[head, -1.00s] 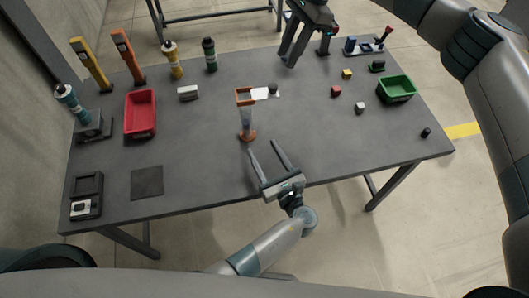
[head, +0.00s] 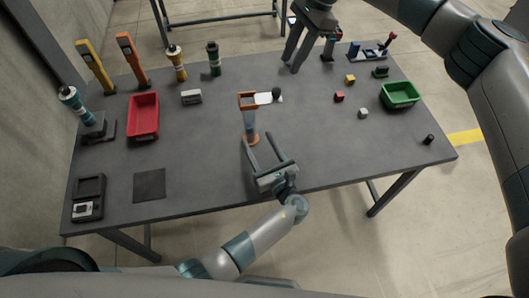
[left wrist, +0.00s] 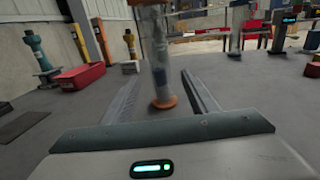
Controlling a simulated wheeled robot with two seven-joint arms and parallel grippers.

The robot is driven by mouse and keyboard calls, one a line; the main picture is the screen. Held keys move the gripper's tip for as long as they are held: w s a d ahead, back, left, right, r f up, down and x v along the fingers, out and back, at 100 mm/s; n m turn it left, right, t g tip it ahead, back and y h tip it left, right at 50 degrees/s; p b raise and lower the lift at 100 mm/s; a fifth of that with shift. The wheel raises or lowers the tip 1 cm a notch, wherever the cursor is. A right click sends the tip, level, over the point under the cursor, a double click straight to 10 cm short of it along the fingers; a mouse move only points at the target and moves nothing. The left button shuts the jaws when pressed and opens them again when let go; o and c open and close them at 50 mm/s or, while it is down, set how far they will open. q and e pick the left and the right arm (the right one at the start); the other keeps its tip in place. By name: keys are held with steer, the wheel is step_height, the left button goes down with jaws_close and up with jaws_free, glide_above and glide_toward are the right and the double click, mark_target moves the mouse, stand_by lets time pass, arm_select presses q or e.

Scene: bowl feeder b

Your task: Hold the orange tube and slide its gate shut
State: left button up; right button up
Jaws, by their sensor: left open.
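The orange tube (head: 250,122) stands upright near the table's middle: clear body, orange top frame and orange round foot. It also shows in the left wrist view (left wrist: 155,45), its top cut off. Its white gate plate (head: 264,99) sticks out to the right at the top, with a dark knob (head: 276,92) at its outer end. My left gripper (head: 257,139) is open, low at the tube's near side, its fingertips either side of the foot; touching cannot be told. My right gripper (head: 291,66) is open and empty above the table's back edge, behind the gate.
Red (head: 339,96), yellow (head: 350,78) and white (head: 363,113) cubes lie right of the tube, near a green bin (head: 400,94). A red bin (head: 143,120) and a grey-white block (head: 191,97) are on the left. The table (head: 210,150) is clear around the tube's foot.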

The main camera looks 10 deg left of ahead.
arm_select(q)
steer(key=x, duration=1.2)
jaws_close()
arm_select(e)
jaws_close()
steer(key=s+a+f+m+g+y, duration=0.1)
steer(key=s+f+g+y, duration=0.1)
steer(key=s+f+y, duration=0.3)
steer(key=d+f+m+t+y, duration=0.2)
steer(key=d+m+t+y, duration=0.1)
steer(key=d, duration=0.5)
steer(key=d+f+m+t+y, duration=0.3)
steer(key=d+m+t+y, duration=0.1)
steer(key=d, duration=0.4)
steer(key=shift+s+y, duration=0.3)
steer(key=shift+y, duration=0.2)
